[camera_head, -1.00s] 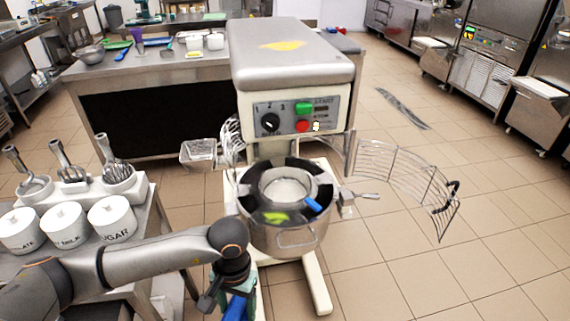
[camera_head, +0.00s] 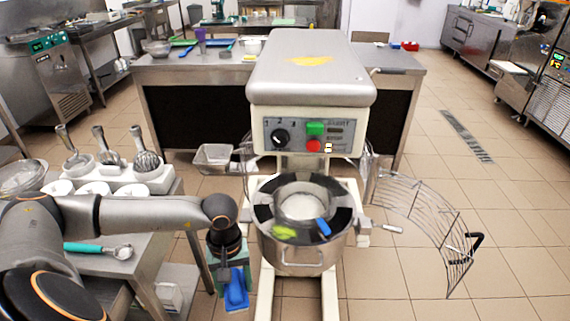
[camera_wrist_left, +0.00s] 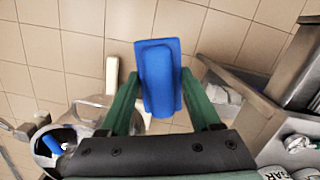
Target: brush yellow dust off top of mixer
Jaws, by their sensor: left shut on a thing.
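The mixer (camera_head: 310,78) stands in the middle of the head view, with a yellow dust patch (camera_head: 311,61) on its grey top. My left gripper (camera_head: 234,284) hangs low, left of the mixer bowl (camera_head: 304,255). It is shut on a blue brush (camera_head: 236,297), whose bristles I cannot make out. In the left wrist view the blue brush (camera_wrist_left: 158,78) sits between the green fingers. The brush is well below the mixer top and apart from it. My right gripper is not in view.
The wire bowl guard (camera_head: 425,220) swings out to the right of the mixer. A side table with white containers and a utensil holder (camera_head: 120,180) is at left. A steel table (camera_head: 180,75) stands behind the mixer. Floor at right is open.

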